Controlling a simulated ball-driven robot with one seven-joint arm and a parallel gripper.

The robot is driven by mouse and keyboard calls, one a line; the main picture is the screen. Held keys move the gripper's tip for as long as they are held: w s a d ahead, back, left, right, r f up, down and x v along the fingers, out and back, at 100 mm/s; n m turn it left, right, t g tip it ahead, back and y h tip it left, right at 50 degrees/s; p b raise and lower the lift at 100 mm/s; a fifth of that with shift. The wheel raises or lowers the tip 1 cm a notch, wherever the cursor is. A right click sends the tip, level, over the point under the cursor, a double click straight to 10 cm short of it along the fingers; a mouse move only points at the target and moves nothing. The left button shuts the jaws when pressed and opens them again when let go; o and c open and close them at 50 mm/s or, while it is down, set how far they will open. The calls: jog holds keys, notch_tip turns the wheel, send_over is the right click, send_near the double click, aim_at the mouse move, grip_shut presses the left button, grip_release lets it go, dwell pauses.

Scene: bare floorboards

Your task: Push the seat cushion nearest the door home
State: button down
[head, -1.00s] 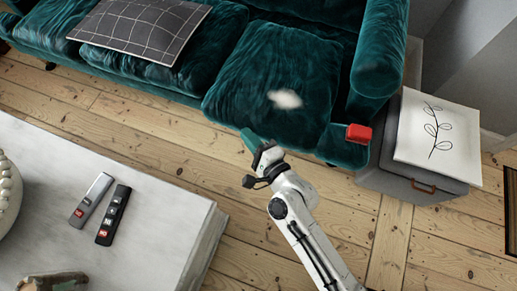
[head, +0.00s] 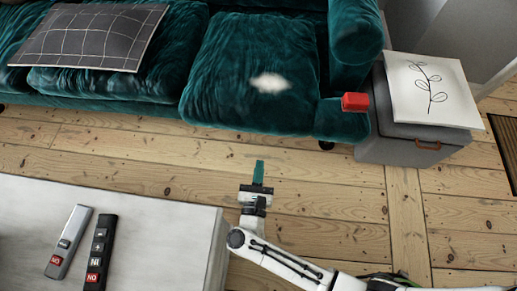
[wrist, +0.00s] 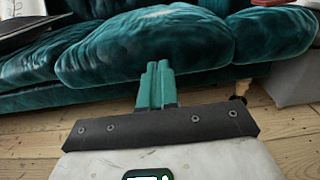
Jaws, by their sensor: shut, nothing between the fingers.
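The right-hand teal velvet seat cushion (head: 235,85) has a pale patch on top. Its front edge juts forward of the neighbouring seat cushion (head: 110,85) and overhangs the sofa base. It also fills the upper middle of the wrist view (wrist: 135,50). My gripper (head: 259,163) has teal fingers, shut and empty, and is over the floorboards in front of this cushion, apart from it. In the wrist view the fingers (wrist: 157,70) point toward the cushion's front face. No door is clearly visible.
A red block (head: 355,102) sits at the sofa's right arm. A grey storage box (head: 400,148) with a plant-drawing panel stands to the right. A pale table (head: 150,235) with two remotes is at lower left. Bare floor (head: 320,180) lies between table and sofa.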

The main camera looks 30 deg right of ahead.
send_near(268, 108)
jog(key=shift+w+d+f+b, duration=0.4)
jog(key=shift+w+f, duration=0.25)
jog(key=shift+w, duration=0.2)
jog(key=b+x, duration=0.4)
jog(key=x, duration=0.4)
jog(key=shift+w+d+b, duration=0.25)
jog(key=shift+w+b, duration=0.05)
jog(key=shift+b, duration=0.1)
jog(key=shift+w+d+r, duration=0.1)
jog(key=shift+w+d, duration=0.05)
